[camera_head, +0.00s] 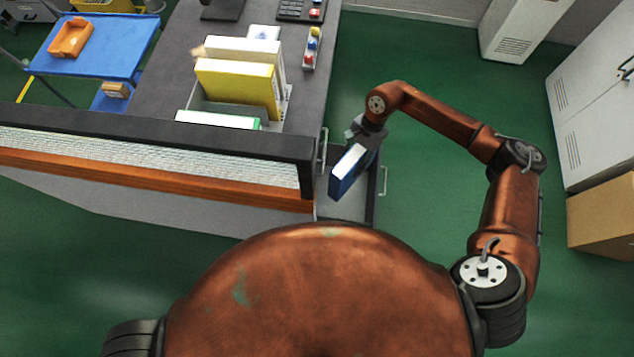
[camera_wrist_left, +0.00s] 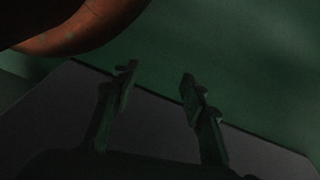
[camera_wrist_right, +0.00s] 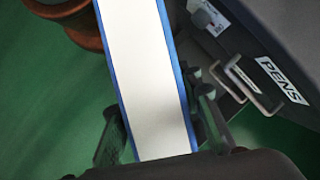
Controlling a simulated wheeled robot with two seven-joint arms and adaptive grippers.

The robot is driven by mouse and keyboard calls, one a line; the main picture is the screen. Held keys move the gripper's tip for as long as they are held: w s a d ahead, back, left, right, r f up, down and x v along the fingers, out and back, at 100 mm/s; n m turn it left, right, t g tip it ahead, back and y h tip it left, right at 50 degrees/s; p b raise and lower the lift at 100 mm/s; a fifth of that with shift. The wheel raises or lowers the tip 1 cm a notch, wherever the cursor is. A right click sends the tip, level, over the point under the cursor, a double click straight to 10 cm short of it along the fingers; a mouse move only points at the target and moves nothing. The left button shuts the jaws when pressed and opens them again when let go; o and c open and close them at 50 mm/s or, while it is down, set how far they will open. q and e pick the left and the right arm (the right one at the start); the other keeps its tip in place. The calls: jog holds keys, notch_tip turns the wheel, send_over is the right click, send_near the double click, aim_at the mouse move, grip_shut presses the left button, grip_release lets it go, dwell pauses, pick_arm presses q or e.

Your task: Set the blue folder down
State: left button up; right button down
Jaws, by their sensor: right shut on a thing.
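The blue folder (camera_head: 343,182) is a slim blue case with a white page side. My right gripper (camera_head: 360,148) is shut on it at the right end of the desk (camera_head: 180,70). In the right wrist view the folder (camera_wrist_right: 158,75) runs away between the two fingers, its white side facing the camera. In the head view it appears over or beside a grey open drawer (camera_head: 343,212); I cannot tell whether it touches anything. My left gripper (camera_wrist_left: 157,78) shows only in its dark wrist view, fingers apart and nothing between them.
A rack with a yellow folder (camera_head: 237,85) and white ones stands on the desk, behind a dark raised ledge (camera_head: 170,135). A drawer front labelled PENS (camera_wrist_right: 282,80) with a handle is close to the held folder. Green floor lies free to the right, before cabinets and a cardboard box (camera_head: 602,212).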

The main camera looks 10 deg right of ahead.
pick_arm(q)
jog(key=w+d+r+b, duration=0.3)
jog(key=w+r+b, duration=0.15)
jog(key=b, duration=1.45)
jog(key=w+d+f+t+h+b, duration=0.2)
jog(key=w+d+f+t+b, duration=0.2)
jog(key=w+f, duration=0.3)
jog(key=shift+d+f+n+b, duration=0.3)
jog(key=shift+d+f+b, duration=0.1)
jog(key=shift+d+b, duration=0.1)
pick_arm(e)
notch_tip(320, 180, down, 47)
jog(key=w+m+t+y, duration=0.1)
jog(key=m+t, duration=0.3)
jog(key=m, duration=0.7)
jog(key=shift+w+a+m, duration=0.3)
jog(key=shift+w+a, duration=0.05)
jog(key=shift+w, duration=0.35)
jog(key=shift+f, duration=0.15)
jog(key=c, duration=1.8)
grip_release()
jog(key=shift+f, duration=0.1)
pick_arm(q)
jog(key=shift+f, duration=0.1)
pick_arm(e)
jog(key=o, duration=0.4)
